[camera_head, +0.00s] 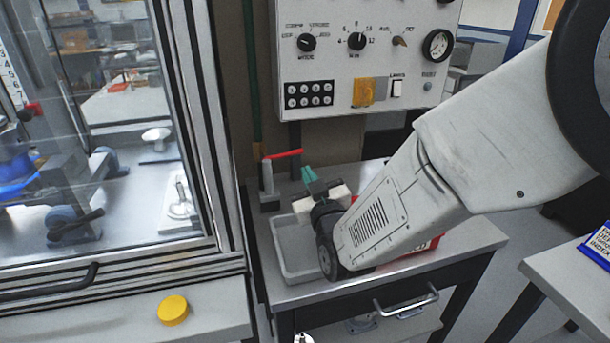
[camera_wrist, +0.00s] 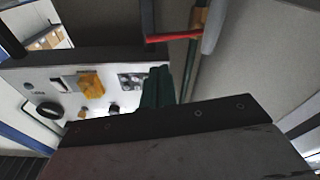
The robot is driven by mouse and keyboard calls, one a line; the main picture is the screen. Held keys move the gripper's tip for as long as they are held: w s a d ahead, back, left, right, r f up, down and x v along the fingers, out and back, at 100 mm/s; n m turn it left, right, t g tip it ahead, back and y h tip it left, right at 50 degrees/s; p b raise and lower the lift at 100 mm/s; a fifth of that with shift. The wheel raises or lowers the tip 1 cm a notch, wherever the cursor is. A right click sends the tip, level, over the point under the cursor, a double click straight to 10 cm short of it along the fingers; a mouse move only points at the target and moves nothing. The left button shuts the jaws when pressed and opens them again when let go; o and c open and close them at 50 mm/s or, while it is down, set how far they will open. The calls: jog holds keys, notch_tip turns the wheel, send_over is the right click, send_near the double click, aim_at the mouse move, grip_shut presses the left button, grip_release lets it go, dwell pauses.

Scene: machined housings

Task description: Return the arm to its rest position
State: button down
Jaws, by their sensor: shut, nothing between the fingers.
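My arm reaches in from the right in the head view, over a metal side table (camera_head: 465,238). My gripper (camera_head: 306,172) has green fingertips close together, shut and empty. It is above the back of a grey tray (camera_head: 289,275), near a lever with a red handle (camera_head: 283,154). In the wrist view my gripper (camera_wrist: 157,82) points toward the wall, with its green fingers side by side. The red lever handle (camera_wrist: 172,35) is beyond the fingertips there.
A control panel (camera_head: 345,72) with knobs stands behind the table; it also shows in the wrist view (camera_wrist: 50,85). A glazed machine enclosure (camera_head: 205,130) is at left. A red object (camera_head: 425,246) is partly hidden behind my arm. A yellow round button (camera_head: 173,310) is at front left.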

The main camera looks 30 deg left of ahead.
jog(key=w+d+r+m+g+h, duration=0.1)
jog(key=w+d+r+h, duration=0.2)
jog(key=d, duration=0.4)
jog(key=w+d+r+m+h, duration=0.2)
jog(key=w+d, duration=0.2)
jog(key=d, duration=0.4)
jog(key=s+d+r+m+g+h, duration=0.2)
jog(key=d+m+h, duration=0.15)
jog(key=d, duration=1.25)
jog(key=s+d+m+g+h, duration=0.1)
jog(key=s+d+g+h, duration=0.1)
jog(key=s+d, duration=0.4)
jog(key=s+d+m+g+h, duration=0.1)
jog(key=s+d+g+h, duration=0.15)
jog(key=d, duration=0.65)
jog(key=s+d+m+g, duration=0.1)
jog(key=s+d, duration=0.2)
jog(key=s, duration=0.3)
jog(key=s+d+m+g+h, duration=0.1)
jog(key=s+d+g, duration=0.1)
jog(key=s+d, duration=0.2)
jog(key=s+d+f+m+g, duration=0.1)
jog(key=s+d, duration=0.2)
jog(key=s, duration=0.6)
jog(key=shift+s+d+m+h, duration=0.3)
jog(key=shift+d+m, duration=0.05)
jog(key=shift+g, duration=0.25)
